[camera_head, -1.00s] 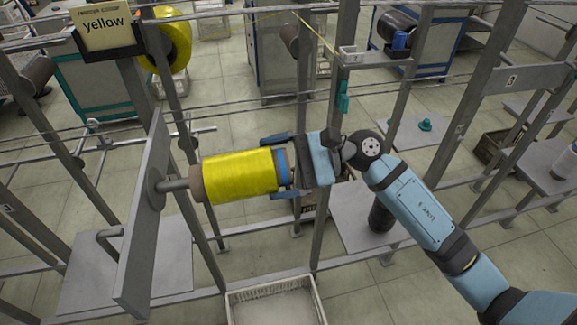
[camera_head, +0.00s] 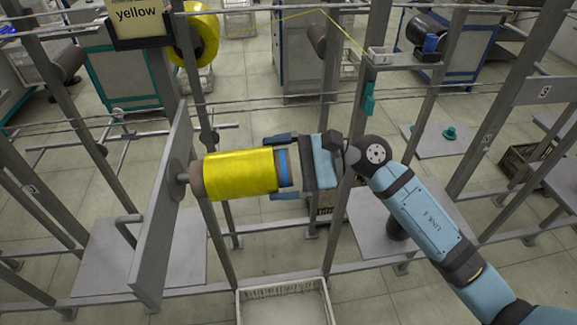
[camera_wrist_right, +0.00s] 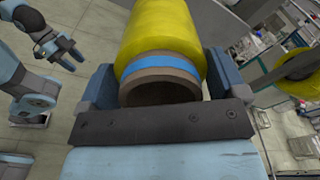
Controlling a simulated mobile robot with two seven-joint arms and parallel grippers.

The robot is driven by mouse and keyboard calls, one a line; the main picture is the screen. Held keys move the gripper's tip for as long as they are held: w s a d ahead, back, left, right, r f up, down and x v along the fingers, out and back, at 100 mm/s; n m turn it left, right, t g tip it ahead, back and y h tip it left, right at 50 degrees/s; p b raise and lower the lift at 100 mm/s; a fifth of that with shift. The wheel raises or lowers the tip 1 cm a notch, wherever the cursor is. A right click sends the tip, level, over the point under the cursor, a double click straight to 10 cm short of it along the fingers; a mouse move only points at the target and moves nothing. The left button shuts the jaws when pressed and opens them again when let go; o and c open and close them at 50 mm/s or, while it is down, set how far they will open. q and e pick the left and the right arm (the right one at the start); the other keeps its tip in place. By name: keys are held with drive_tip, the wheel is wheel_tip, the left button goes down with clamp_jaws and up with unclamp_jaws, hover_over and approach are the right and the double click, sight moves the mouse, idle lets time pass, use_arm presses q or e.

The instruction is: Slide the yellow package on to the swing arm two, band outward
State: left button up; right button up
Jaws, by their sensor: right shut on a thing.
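The yellow package (camera_head: 240,173) sits on the swing arm's peg (camera_head: 183,178), in line with it. Its inner end is close to the grey plate (camera_head: 163,215), with a short bit of peg bare between them. Its blue band (camera_head: 283,168) is at the outer end, facing away from the plate. My right gripper (camera_head: 281,168) is shut on the package's banded end; the band and brown core (camera_wrist_right: 160,90) show between its fingers in the right wrist view. My left gripper (camera_wrist_right: 67,54) is open and empty in that view, away from the package.
A label reading yellow (camera_head: 138,12) hangs at the top left, beside another yellow package (camera_head: 200,35). Grey frame posts (camera_head: 340,190) stand behind my right gripper. A pale open bin (camera_head: 285,303) is on the floor below.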

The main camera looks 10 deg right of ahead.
drive_tip(key=shift+w+a+f, duration=0.1)
drive_tip(key=shift+a, duration=1)
drive_tip(key=shift+f+b, duration=0.3)
drive_tip(key=shift+b, duration=0.4)
drive_tip(key=shift+f, duration=0.2)
drive_tip(key=shift+b, duration=0.35)
drive_tip(key=o, duration=1)
drive_tip(key=shift+f, duration=0.1)
